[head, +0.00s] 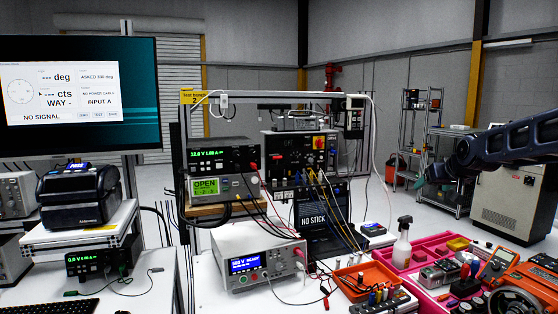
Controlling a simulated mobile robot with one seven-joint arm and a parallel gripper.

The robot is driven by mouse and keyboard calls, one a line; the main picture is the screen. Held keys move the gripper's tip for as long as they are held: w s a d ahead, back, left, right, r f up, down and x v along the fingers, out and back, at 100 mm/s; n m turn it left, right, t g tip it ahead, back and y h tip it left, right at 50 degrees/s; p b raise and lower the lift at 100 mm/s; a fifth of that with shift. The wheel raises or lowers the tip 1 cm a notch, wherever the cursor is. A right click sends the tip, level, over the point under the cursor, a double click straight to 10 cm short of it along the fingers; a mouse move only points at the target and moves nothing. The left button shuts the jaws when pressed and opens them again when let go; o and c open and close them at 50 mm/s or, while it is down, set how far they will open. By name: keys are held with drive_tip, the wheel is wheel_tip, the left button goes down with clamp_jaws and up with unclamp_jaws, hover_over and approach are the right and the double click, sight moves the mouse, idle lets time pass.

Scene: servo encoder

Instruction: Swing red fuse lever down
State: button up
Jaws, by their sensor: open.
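A black test panel (292,139) stands upright on the bench under the frame marked "Test bench 2". It carries a red and yellow switch (319,142) at its upper right and small sockets with leads below. The parts are too small to tell which one is the red fuse lever. My gripper (423,181) is at the right, in the air and well apart from the panel, pointing left and a little down. It is open and I see nothing in it.
Power supplies (224,156) and a white meter (262,264) stand left of and before the panel. Yellow and black leads hang in front of it. A spray bottle (402,244), an orange tray (366,279) and pink trays (432,247) crowd the right of the bench.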

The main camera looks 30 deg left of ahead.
drive_tip(key=w+a+r+n+t+y, duration=0.15)
drive_tip(key=w+a, duration=0.45)
drive_tip(key=a, duration=0.6)
drive_tip(key=n+t+y, duration=0.2)
drive_tip(key=n+y, duration=0.1)
drive_tip(key=y, duration=0.4)
approach(278, 158)
drive_tip(key=x, duration=0.8)
drive_tip(key=shift+w+a+r, duration=0.1)
drive_tip(key=shift+w+a, duration=0.05)
drive_tip(key=shift+a, duration=0.05)
